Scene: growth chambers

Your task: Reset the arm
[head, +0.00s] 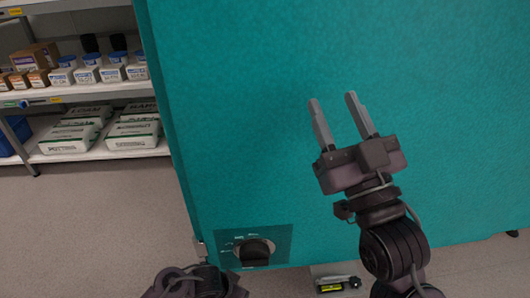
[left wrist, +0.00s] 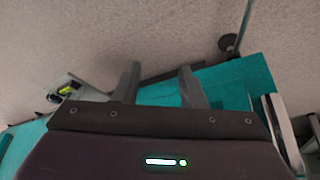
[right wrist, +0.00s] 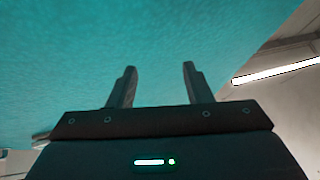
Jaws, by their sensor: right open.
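My right gripper (head: 333,99) is raised in front of a large teal panel (head: 250,110) in the head view. Its two fingers point up and stand apart with nothing between them. The right wrist view shows the same open fingers (right wrist: 159,67) against the teal surface; I cannot tell whether they touch it. Part of my left arm (head: 195,284) shows at the bottom edge of the head view, and its fingers are not clear there. In the left wrist view my left gripper (left wrist: 159,67) has its fingers apart and empty, with floor and teal parts beyond.
A black dial (head: 254,251) sits low on the teal panel. Grey floor (head: 95,220) is clear at the left. A bright strip light (right wrist: 270,72) shows in the right wrist view.

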